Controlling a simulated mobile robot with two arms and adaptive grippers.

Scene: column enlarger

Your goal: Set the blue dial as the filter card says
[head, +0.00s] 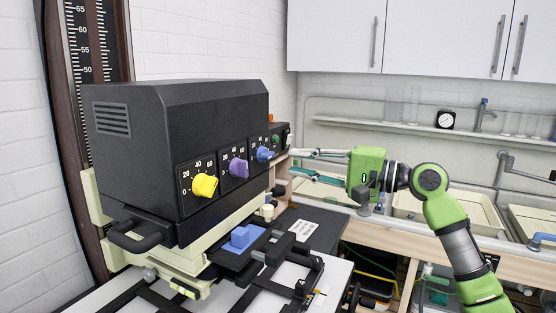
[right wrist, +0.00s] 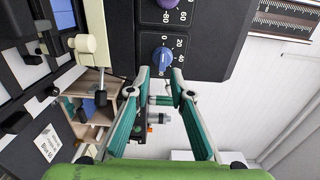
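The blue dial (head: 264,154) is the rightmost of three dials on the black enlarger head (head: 170,130). It also shows in the right wrist view (right wrist: 162,59), with a numbered scale around it; I cannot read its setting for certain. The white filter card (head: 303,230) lies on the dark baseboard; in the right wrist view the card (right wrist: 47,145) appears to read "Blue 45". My right gripper (head: 290,160) reaches in from the right, its tips close to the blue dial. In the wrist view the gripper (right wrist: 157,80) is open, its fingers apart, with nothing between them.
A yellow dial (head: 204,185) and a purple dial (head: 238,168) sit left of the blue one. A small box with a green knob (head: 276,139) stands just beyond. Trays (head: 440,208) line the sink behind.

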